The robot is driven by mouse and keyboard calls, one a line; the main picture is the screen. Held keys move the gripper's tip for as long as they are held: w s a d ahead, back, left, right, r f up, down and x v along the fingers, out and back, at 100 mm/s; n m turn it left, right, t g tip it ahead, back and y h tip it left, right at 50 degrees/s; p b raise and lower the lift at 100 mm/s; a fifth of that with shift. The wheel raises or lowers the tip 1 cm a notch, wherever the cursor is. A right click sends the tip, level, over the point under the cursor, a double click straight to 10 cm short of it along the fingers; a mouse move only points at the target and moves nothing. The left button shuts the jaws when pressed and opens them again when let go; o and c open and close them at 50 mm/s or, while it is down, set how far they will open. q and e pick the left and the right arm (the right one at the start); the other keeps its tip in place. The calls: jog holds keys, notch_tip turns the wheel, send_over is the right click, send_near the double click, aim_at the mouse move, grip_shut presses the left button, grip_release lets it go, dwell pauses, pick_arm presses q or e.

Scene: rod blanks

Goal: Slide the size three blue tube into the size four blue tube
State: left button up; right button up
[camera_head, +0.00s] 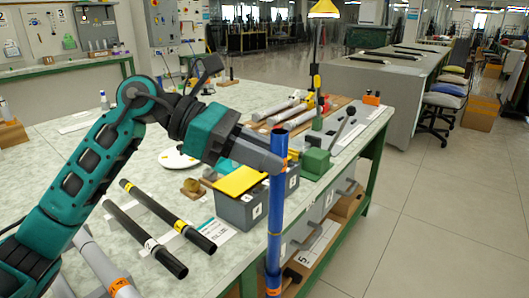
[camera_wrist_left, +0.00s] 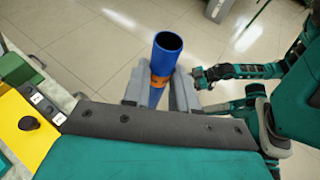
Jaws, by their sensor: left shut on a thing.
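A long blue tube (camera_head: 276,205) stands upright at the table's front right edge, its open hollow end up. It has an orange band near the top and more orange near the bottom of the head view. My left gripper (camera_head: 281,160) is shut on it just below the top; the left wrist view shows the tube (camera_wrist_left: 166,55) between the fingers (camera_wrist_left: 160,88). The band's number is not readable. I cannot tell whether the lower blue length is a second tube. My right gripper (camera_wrist_left: 199,78) is small in the left wrist view; its jaw state is unclear.
Two black tubes (camera_head: 150,238) (camera_head: 165,212) lie on the table (camera_head: 75,180) at left. A grey tube with an orange band (camera_head: 105,270) lies nearer. Grey bins with a yellow lid (camera_head: 240,180) and a green block (camera_head: 315,163) stand beside the held tube.

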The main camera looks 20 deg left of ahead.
pick_arm(q)
jog(key=shift+m+g+h+b, duration=0.3)
jog(key=shift+m+g, duration=0.7)
jog(key=shift+w, duration=0.15)
jog(key=shift+d, duration=0.1)
dwell(0.6)
